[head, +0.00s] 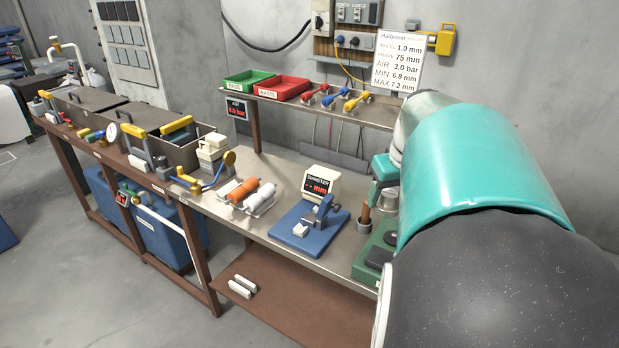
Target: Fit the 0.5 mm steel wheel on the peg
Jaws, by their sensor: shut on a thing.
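My gripper is not seen; my own arm, a large teal and dark grey link, fills the right side of the head view and hides what is behind it. A green machine (372,250) stands at the bench's right end, partly hidden by my arm. I cannot make out a peg or a steel wheel on it. A white card (397,60) on the wall lists a wheel value of 1.0 mm, 75 mm, air 3.0 bar, min 6.8 mm and max 7.2 mm.
A blue gauge stand (308,232) with a diameter display (321,184) sits mid-bench. Left of it are a tray of rollers (246,196) and open grey boxes (185,147). Green (249,80) and red (281,87) trays and coloured-handled tools (335,97) lie on the shelf.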

